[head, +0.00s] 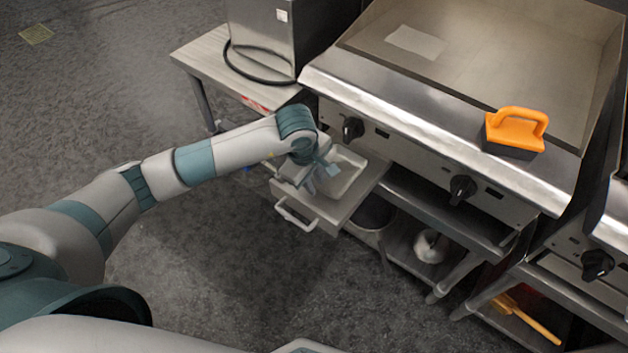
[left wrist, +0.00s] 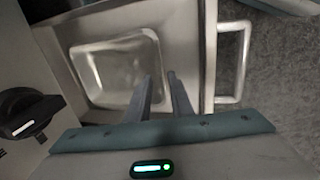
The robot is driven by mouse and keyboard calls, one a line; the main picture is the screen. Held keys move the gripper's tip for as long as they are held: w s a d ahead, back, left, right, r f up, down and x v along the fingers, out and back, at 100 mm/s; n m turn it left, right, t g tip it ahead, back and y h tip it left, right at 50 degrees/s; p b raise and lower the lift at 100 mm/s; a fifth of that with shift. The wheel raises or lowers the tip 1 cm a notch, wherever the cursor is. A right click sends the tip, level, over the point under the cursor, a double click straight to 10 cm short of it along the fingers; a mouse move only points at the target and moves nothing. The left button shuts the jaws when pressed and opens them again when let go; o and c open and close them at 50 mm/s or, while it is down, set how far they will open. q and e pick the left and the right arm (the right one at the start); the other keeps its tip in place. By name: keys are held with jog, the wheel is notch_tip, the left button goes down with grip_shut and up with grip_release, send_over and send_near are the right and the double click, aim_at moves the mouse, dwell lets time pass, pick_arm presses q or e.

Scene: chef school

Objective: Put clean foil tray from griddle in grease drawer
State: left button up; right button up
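The grease drawer (head: 315,207) is pulled out below the griddle's left end, with its handle toward the lower left. The pale metal foil tray (head: 348,176) lies inside the drawer and looks empty. In the left wrist view the foil tray (left wrist: 112,72) sits flat in the drawer (left wrist: 210,45). My left gripper (head: 328,170) is above the drawer, at the tray's near side. In the left wrist view its fingers (left wrist: 160,77) are apart, one on each side of the tray's right rim; contact cannot be told. My right gripper is not in view.
The griddle (head: 470,60) has an orange-handled scraper block (head: 515,135) on its front ledge. Black knobs (head: 462,188) stick out of its front. A side table (head: 205,55) with a metal appliance (head: 262,35) stands left. A lower shelf holds pots (head: 431,246). Floor left of the drawer is clear.

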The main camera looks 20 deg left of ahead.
pick_arm(q)
jog(key=shift+r, duration=0.2)
jog(key=v, duration=1.1)
jog(key=shift+s+r, duration=0.15)
jog(key=shift+r, duration=0.2)
jog(key=shift+a, duration=0.1)
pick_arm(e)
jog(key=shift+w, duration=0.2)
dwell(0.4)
